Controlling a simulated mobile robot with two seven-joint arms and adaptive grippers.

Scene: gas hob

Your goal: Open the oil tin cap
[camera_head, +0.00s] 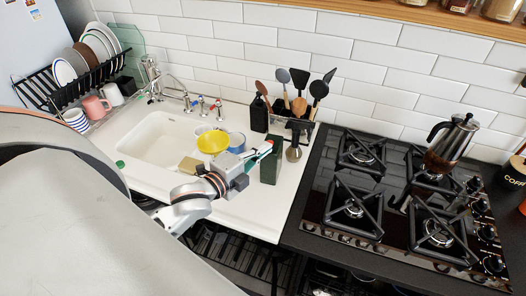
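A dark green tin (269,171), which looks like the oil tin, stands upright on the white counter between the sink and the hob. My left gripper (264,149) is at the upper left of the tin. Its fingertips overlap the tin's top in the picture. I cannot tell whether they touch it. The cap cannot be made out; the fingers cover that area. The fingers look close together, but whether they are shut on anything is too small to tell. My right gripper is not in view.
A utensil holder (300,128) stands behind the tin. The sink (158,138) with a yellow bowl (212,142) lies left. The black gas hob (385,215) with a moka pot (452,140) lies right. The counter in front of the tin is clear.

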